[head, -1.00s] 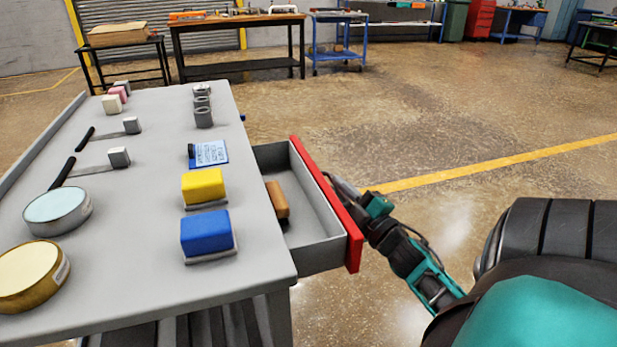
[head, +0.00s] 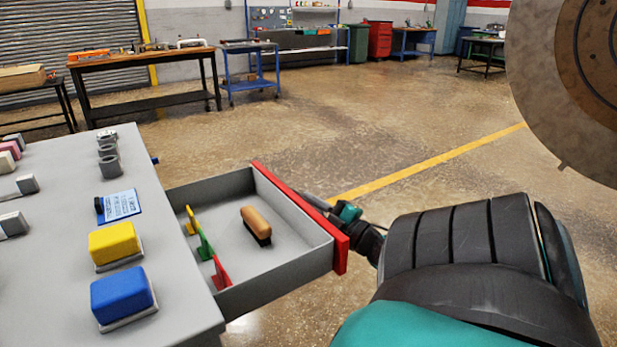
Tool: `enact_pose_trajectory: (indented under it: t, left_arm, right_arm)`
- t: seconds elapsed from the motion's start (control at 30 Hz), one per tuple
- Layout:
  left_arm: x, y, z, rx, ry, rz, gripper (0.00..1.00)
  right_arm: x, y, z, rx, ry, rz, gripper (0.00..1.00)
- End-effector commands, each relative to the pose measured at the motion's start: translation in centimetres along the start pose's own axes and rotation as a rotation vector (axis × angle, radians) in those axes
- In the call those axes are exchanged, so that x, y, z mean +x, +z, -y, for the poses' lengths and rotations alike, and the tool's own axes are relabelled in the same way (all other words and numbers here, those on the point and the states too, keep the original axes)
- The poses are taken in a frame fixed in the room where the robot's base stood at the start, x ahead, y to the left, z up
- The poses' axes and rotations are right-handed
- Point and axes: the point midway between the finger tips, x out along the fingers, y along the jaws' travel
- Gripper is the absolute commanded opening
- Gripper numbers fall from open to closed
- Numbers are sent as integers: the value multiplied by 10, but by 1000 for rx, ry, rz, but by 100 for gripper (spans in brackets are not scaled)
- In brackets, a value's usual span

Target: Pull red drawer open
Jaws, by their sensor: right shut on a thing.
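The red drawer (head: 340,256) stands well out from the right side of the grey table (head: 60,270), so its grey inside shows. In it lie a wooden-backed brush (head: 257,224) and yellow, green and red upright pieces (head: 205,246). My right gripper (head: 318,203) is at the outer face of the red front, shut on the drawer's handle; the front hides most of the handle and the fingertips. My left gripper is not in view.
A large round brown disc (head: 575,80) fills the upper right. Open floor lies beyond the drawer.

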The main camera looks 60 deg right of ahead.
Motion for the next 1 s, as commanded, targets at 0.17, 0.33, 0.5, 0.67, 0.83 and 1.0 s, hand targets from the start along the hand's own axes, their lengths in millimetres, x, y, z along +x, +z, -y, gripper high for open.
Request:
enact_pose_trajectory:
  t: [0.17, 0.33, 0.5, 0.67, 0.83, 1.0]
  left_arm:
    - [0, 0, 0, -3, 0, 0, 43]
    - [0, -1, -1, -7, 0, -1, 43]
    - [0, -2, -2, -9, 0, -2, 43]
    - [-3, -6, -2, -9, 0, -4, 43]
    - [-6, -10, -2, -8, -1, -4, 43]
    - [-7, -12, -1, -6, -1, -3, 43]
  right_arm:
    - [2, -1, -2, -2, 3, -2, 20]
    - [1, -1, -1, -1, 2, -2, 23]
    - [-3, -1, 0, 0, 0, 0, 23]
    - [-25, 0, -1, 1, -1, 3, 23]
    - [-63, 0, -1, 0, -1, 4, 23]
    - [-98, 0, -1, 1, 1, 2, 23]
